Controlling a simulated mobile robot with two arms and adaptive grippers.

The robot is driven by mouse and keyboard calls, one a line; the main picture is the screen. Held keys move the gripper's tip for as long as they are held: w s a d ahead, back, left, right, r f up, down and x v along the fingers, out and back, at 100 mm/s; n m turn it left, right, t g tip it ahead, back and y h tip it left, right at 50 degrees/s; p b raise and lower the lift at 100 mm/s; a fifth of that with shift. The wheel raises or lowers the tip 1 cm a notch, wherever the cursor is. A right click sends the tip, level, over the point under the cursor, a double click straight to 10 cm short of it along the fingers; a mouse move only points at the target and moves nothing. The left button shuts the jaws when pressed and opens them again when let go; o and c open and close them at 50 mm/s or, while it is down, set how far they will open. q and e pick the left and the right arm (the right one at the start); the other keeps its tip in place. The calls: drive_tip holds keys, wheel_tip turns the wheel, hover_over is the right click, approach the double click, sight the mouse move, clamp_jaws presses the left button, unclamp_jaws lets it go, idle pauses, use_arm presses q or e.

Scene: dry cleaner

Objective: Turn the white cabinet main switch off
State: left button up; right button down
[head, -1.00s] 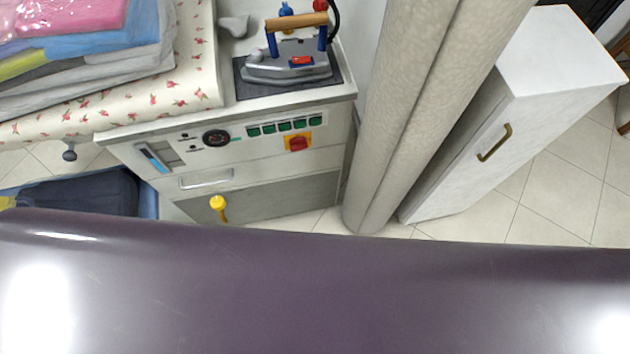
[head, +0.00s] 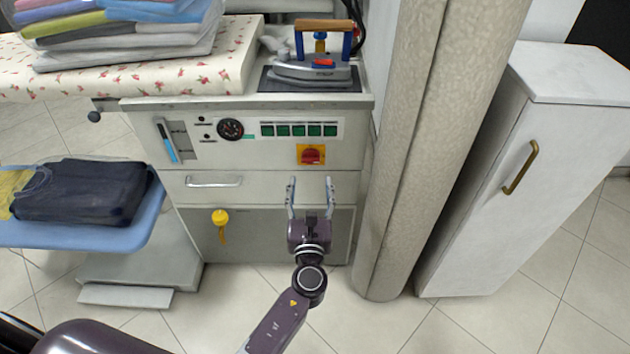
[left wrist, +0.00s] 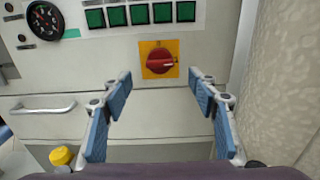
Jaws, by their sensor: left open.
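The white cabinet (head: 270,184) stands ahead with an iron on its top. Its main switch (head: 311,155) is a red rotary knob on a yellow plate, below a row of green buttons at the right of the front panel. In the left wrist view the red knob (left wrist: 160,61) shows ahead, between and beyond the fingertips, with its grip lying roughly sideways. My left gripper (head: 310,183) is open and empty, just below the switch in the head view; its two fingers (left wrist: 159,82) point toward the panel and appear apart from the knob. My right gripper is not in view.
A padded column (head: 405,160) stands close to the right of the cabinet, with a tall white locker (head: 490,180) beyond. A drawer handle (head: 213,182) and yellow knob (head: 220,217) are on the cabinet front. A blue board with folded dark clothes (head: 80,192) juts out at left.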

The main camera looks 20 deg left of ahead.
sight(311, 163)
use_arm(q)
drive_tip(key=x, duration=0.6)
drive_tip(key=shift+w+f+b, duration=0.15)
drive_tip(key=shift+b, duration=0.2)
drive_tip(key=shift+w+a, duration=0.2)
drive_tip(key=shift+w, duration=0.35)
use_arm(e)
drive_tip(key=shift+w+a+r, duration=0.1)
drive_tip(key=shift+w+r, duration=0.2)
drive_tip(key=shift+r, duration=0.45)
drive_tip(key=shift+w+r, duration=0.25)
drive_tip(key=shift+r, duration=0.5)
use_arm(q)
drive_tip(key=c, duration=1.2)
